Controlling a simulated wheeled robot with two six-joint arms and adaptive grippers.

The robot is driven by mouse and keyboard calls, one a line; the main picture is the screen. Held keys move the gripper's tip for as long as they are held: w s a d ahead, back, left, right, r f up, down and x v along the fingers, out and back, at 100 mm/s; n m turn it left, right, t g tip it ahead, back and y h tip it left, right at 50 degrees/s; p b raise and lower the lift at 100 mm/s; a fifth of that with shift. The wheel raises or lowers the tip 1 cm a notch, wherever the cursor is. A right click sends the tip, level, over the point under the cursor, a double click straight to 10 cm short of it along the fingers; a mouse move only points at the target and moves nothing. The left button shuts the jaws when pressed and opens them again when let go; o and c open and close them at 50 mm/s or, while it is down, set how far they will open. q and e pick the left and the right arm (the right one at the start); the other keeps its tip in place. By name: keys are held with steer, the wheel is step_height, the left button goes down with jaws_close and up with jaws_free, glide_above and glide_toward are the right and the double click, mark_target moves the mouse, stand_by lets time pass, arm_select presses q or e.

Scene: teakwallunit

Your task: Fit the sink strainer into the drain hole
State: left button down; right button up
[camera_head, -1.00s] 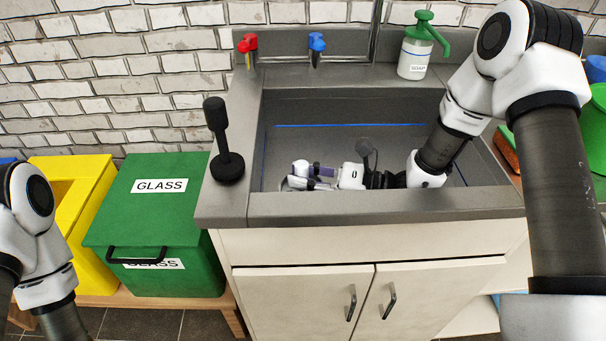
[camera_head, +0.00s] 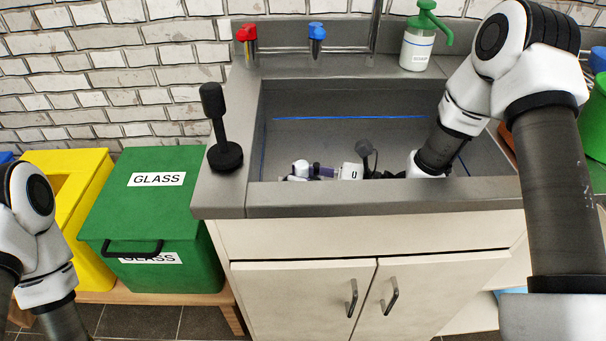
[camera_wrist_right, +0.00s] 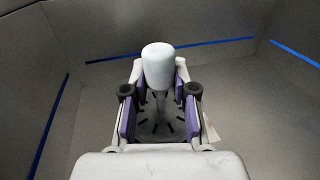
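The sink strainer (camera_wrist_right: 158,66) shows in the right wrist view as a pale grey rounded knob on a thin stem. Below it is a pale disc with dark radial slots, low in the sink. My right gripper (camera_wrist_right: 160,108) is open, with its purple-padded fingers on either side of the stem and gaps between. In the head view my right gripper (camera_head: 309,171) is inside the sink (camera_head: 350,103) near the front wall, partly hidden by the front rim. The drain hole is hidden, and I cannot tell how the disc sits to it. My left gripper is out of view.
A black upright tool (camera_head: 217,125) stands on the left counter. Red (camera_head: 247,38) and blue (camera_head: 317,36) taps are behind the sink, with a soap bottle (camera_head: 416,50) at back right. A green GLASS bin (camera_head: 150,220) stands left of the cabinet.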

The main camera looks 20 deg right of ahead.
steer(key=o, duration=0.4)
step_height(320, 180, up, 10)
stand_by(0.3)
